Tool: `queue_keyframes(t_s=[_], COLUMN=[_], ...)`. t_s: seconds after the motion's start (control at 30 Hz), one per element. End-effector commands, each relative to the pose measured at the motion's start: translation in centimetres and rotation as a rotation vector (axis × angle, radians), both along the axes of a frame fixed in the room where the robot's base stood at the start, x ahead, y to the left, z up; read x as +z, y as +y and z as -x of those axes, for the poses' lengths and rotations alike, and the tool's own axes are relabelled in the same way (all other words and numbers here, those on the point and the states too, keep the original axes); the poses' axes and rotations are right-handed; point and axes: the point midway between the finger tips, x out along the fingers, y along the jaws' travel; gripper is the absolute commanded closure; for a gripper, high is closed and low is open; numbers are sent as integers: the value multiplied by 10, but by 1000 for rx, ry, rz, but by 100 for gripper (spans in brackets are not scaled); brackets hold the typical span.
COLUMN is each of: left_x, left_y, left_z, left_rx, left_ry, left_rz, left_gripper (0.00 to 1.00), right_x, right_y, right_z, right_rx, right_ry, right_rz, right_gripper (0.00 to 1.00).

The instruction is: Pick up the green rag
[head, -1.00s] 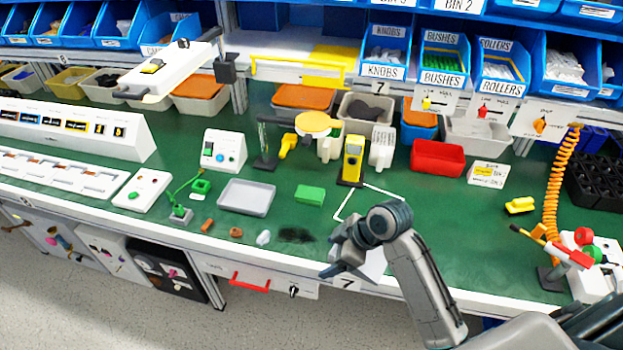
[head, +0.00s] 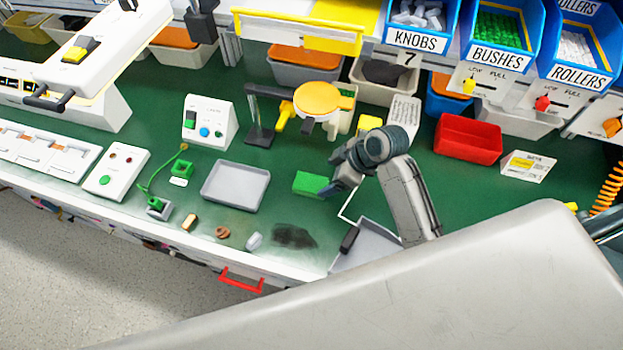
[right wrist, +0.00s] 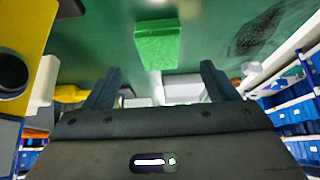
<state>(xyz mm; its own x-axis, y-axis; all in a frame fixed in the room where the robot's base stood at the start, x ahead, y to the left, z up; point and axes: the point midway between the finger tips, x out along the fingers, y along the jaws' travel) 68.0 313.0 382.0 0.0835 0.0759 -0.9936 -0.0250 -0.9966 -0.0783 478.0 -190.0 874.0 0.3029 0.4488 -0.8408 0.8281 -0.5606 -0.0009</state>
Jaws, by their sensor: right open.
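The green rag (head: 311,184) is a small bright green block-like piece lying on the green worktop, right of the grey tray. In the right wrist view the rag (right wrist: 157,44) lies ahead of the fingers, centred between them and apart from them. My right gripper (head: 335,188) is just right of the rag in the head view, its fingers partly hidden by its own wrist. In the right wrist view the right gripper (right wrist: 157,85) is open, with nothing between its two fingers. My left gripper is not in view.
A grey tray (head: 235,187) lies left of the rag. A dark smudge (head: 293,236) and small loose parts lie near the front edge. A yellow round-topped stand (head: 319,98) is behind the rag. A red bin (head: 468,139) stands to the right.

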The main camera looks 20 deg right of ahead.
Motion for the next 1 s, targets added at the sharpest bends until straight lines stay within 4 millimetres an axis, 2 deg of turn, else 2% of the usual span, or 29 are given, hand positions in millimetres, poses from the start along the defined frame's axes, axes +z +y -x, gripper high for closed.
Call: queue_keyframes(t_s=[0.17,0.47,0.63,0.87,1.0], left_x=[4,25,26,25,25], left_y=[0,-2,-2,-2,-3], left_z=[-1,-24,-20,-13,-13], left_rx=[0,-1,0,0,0], left_ry=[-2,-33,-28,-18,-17], left_rz=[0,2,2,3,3], left_gripper=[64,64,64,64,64], right_x=[-15,-38,-55,-58,-58], right_y=[9,30,36,36,36], right_z=[-6,-18,-23,-24,-24], right_rx=[1,1,0,1,1], right_ry=[0,3,-1,-2,-2], right_rz=[0,-2,2,2,2], right_gripper=[20,20,20,20,44])
